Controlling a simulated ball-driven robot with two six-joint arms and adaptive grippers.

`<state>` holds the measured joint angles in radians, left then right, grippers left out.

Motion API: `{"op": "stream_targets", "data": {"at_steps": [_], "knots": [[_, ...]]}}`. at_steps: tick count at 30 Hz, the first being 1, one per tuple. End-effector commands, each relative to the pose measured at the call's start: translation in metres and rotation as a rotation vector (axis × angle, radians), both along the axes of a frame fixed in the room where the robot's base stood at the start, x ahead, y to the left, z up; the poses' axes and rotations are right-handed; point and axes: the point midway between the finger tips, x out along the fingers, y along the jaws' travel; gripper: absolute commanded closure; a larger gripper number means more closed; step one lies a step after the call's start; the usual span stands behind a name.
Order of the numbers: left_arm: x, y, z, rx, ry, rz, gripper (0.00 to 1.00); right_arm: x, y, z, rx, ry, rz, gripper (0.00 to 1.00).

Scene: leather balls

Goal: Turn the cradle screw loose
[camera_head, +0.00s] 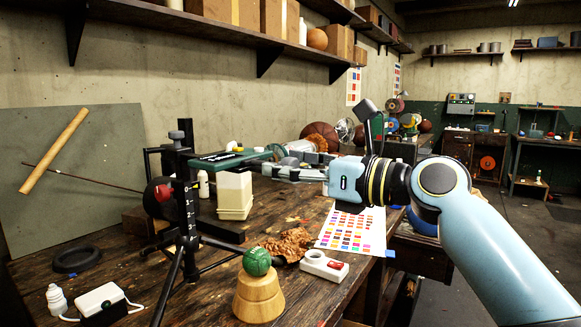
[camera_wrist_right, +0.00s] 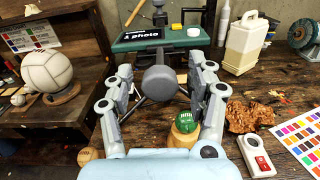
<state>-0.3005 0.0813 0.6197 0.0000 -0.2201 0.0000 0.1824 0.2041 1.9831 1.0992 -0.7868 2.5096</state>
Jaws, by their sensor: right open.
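A round grey screw knob (camera_wrist_right: 159,82) sits in the middle of the right wrist view, in front of the black stand. My right gripper (camera_wrist_right: 160,68) is open, with one finger on each side of the knob in that view; I cannot tell how deep the knob lies between them. In the head view my right gripper (camera_head: 268,163) reaches in from the right over the bench, and the knob cannot be made out clearly there. The black stand (camera_head: 186,205) stands on the bench left of the gripper. My left gripper is not in view.
A green photo device (camera_wrist_right: 165,38) is behind the knob. A cream bottle (camera_head: 234,190) stands near the stand. A green ball (camera_head: 257,262) rests on a wooden cup (camera_head: 258,296). Brown leather scraps (camera_head: 287,245), a white gadget (camera_head: 324,266) and a colour chart (camera_head: 352,230) lie nearby.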

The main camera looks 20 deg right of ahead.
Motion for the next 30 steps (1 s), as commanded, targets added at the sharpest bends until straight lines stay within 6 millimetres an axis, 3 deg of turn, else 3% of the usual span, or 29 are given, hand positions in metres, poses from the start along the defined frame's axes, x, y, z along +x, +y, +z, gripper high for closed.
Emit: {"op": "stream_targets", "data": {"at_steps": [2,14,30], "knots": [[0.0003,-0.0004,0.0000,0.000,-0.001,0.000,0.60,-0.0002,-0.0001,0.0000,0.000,0.000,0.000,0.46],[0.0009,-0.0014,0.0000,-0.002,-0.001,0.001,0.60,-0.0003,-0.0004,0.0001,0.001,-0.001,0.000,0.98],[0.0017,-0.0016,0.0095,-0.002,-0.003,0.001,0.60,-0.0006,-0.0002,0.0018,-0.118,-0.094,-0.001,1.00]]}}
